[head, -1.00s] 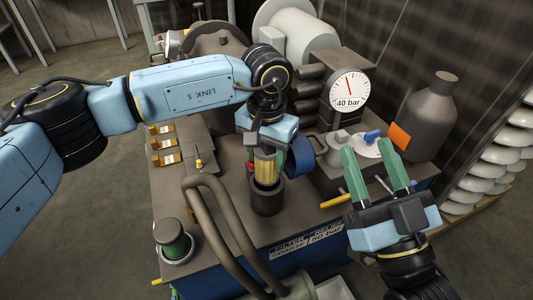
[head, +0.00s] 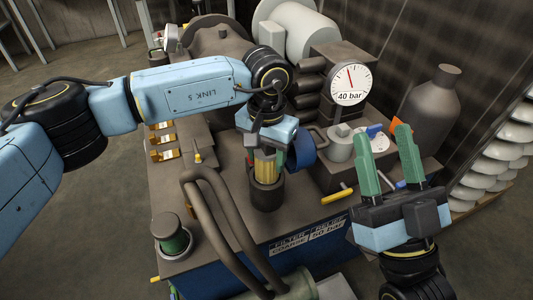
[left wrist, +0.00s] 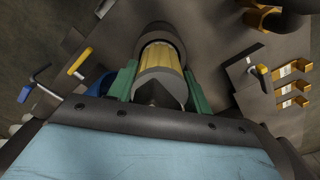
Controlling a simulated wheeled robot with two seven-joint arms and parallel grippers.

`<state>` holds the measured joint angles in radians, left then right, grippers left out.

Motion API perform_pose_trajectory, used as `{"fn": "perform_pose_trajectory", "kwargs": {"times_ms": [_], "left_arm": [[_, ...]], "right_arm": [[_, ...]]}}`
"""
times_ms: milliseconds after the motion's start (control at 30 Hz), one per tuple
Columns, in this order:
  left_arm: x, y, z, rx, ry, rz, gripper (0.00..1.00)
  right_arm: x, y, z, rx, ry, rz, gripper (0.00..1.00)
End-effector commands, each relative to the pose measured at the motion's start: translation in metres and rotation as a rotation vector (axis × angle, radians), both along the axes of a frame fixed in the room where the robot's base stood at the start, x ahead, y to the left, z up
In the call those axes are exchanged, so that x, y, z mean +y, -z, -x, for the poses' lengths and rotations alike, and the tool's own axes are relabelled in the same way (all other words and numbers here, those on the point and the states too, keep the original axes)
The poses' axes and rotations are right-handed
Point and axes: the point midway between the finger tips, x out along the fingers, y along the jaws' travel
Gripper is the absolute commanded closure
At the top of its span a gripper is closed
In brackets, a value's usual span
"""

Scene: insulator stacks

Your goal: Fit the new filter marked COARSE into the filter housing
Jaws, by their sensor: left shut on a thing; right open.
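My left gripper (head: 265,153) is shut on a yellow pleated filter (head: 264,169), held upright with its lower end inside the dark round filter housing (head: 267,195). In the left wrist view the filter (left wrist: 162,57) sits between the green fingers of the left gripper (left wrist: 160,88), and its far end goes into the housing's dark rim (left wrist: 160,32). No marking on the filter is legible. A label plate (head: 290,246) on the front of the bench partly reads COARSE. My right gripper (head: 386,160) is open and empty at the right, above the bench's right edge.
A pressure gauge (head: 350,84) reading 40 bar stands behind. A green-bodied filter with a dark cap (head: 172,234) stands at the front left. A blue ring-shaped part (head: 301,154) is close beside the left gripper.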

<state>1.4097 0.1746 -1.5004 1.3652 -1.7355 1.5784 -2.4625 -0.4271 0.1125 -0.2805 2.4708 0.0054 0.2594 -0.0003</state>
Motion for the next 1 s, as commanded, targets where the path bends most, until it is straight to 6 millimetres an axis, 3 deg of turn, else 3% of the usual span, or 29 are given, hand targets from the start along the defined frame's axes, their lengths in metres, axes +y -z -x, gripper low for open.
{"fn": "perform_pose_trajectory", "kwargs": {"times_ms": [1000], "left_arm": [[0.000, 0.023, 0.000, -0.001, 0.000, 0.000, 0.73]], "right_arm": [[-0.006, -0.009, 0.023, -0.216, 0.000, -0.065, 0.53]]}}
